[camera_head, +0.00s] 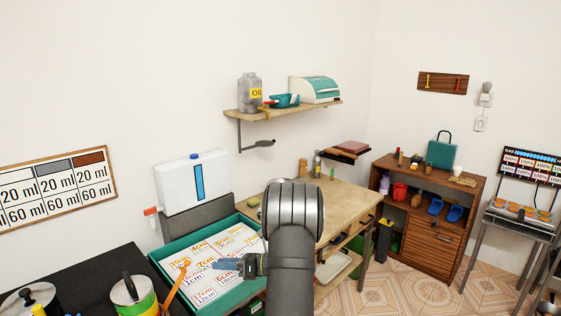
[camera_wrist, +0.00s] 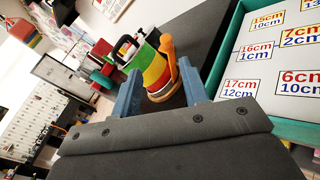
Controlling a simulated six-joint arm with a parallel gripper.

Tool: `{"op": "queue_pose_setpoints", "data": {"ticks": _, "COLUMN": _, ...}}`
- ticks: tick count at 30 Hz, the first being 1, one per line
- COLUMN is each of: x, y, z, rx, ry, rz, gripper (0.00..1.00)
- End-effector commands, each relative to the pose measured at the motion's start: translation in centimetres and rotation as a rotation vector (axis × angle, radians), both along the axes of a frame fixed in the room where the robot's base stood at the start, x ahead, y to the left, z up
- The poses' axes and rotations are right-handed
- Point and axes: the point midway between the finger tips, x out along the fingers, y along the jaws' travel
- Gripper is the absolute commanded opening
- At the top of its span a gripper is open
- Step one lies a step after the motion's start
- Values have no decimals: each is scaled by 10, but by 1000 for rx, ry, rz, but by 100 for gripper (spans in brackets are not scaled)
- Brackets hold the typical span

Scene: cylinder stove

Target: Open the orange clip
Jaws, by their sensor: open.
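The orange clip (camera_head: 174,285) is a long, thin piece standing at a slant beside the striped pot (camera_head: 138,310), at the bottom of the head view. In the wrist view the clip (camera_wrist: 168,56) stands upright along the right side of the pot (camera_wrist: 152,68), which has green, yellow and red bands. My gripper (camera_head: 222,265) is over the teal tray, to the right of the clip. Its two blue fingers are open and empty. In the wrist view the pot and clip show beyond the gap between the fingers (camera_wrist: 160,88). Whether the clip is fastened to the pot is unclear.
The teal tray (camera_head: 245,296) of number cards lies under my gripper. A white tank (camera_head: 180,188) with a blue strip stands behind it. The black counter (camera_head: 90,272) holds another lidded pot (camera_head: 28,302) at left. A wooden table (camera_head: 335,205) is to the right.

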Motion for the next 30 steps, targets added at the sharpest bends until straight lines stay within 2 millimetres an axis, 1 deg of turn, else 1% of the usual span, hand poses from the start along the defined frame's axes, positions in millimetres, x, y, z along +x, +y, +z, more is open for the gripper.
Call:
{"op": "queue_pose_setpoints", "data": {"ticks": 1, "x": 0, "y": -12, "z": 1, "rx": 1, "ry": 0, "rz": -5, "gripper": 41}}
{"op": "queue_pose_setpoints", "data": {"ticks": 4, "x": -1, "y": -31, "z": 2, "rx": 0, "ry": 0, "rz": -4, "gripper": 41}}
{"op": "queue_pose_setpoints", "data": {"ticks": 6, "x": -2, "y": -10, "z": 1, "rx": 1, "ry": 0, "rz": 5, "gripper": 41}}
{"op": "queue_pose_setpoints", "data": {"ticks": 30, "x": 8, "y": 151, "z": -9, "rx": 1, "ry": 1, "rz": 3, "gripper": 41}}
